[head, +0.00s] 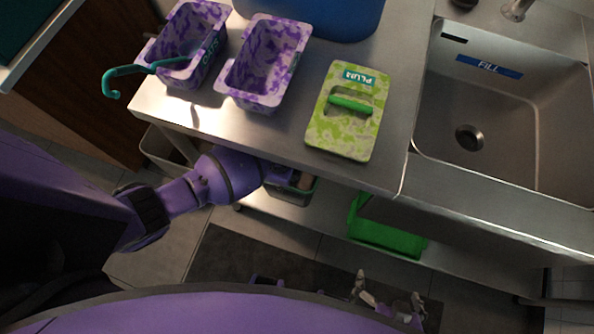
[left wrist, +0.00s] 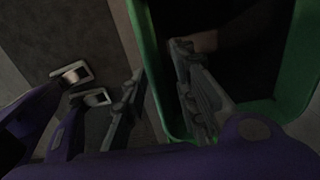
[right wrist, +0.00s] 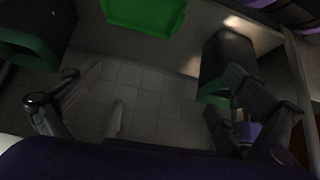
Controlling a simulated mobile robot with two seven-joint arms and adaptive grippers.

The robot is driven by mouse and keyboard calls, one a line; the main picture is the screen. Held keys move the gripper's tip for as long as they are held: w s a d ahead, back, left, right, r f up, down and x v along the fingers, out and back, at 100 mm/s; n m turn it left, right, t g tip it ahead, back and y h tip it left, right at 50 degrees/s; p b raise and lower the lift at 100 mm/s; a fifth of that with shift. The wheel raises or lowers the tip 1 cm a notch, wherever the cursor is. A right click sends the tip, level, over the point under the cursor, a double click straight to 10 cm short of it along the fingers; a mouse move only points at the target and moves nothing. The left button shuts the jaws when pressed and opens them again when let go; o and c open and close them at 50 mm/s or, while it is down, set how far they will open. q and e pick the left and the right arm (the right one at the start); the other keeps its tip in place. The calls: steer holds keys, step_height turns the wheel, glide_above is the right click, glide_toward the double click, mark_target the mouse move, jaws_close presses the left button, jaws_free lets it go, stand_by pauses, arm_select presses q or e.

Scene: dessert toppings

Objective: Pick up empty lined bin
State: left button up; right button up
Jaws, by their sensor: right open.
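A green-rimmed bin (left wrist: 145,45) with a dark interior fills the right of the left wrist view; it also shows partly in the head view (head: 291,196), below the counter's front edge. A tan thing shows at that bin. My left gripper (left wrist: 160,95) is open, with its fingers on either side of the bin's near wall, one outside and one over the inside. In the head view it is mostly hidden beyond my left forearm. My right gripper (head: 390,292) is open and empty, low over the floor; its spread fingers also show in the right wrist view (right wrist: 150,100).
A bright green container (head: 390,235) sits under the counter, also in the right wrist view (right wrist: 145,14). On the counter (head: 260,135) are purple-patterned tubs (head: 265,60), (head: 190,40), a teal hooked tool (head: 140,70) and a green lid (head: 345,130). A sink (head: 500,120) lies right.

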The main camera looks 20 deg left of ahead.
arm_select(q)
steer(key=f, duration=0.2)
steer(key=f+b, duration=0.1)
steer(key=f, duration=0.3)
steer(key=shift+s+f+b, duration=0.3)
steer(key=shift+f+b, duration=0.05)
steer(key=shift+b, duration=0.05)
steer(key=shift+f, duration=0.1)
jaws_close()
arm_select(e)
steer(key=shift+s+a+f, duration=0.15)
steer(key=shift+s+f, duration=0.7)
steer(key=shift+f, duration=0.1)
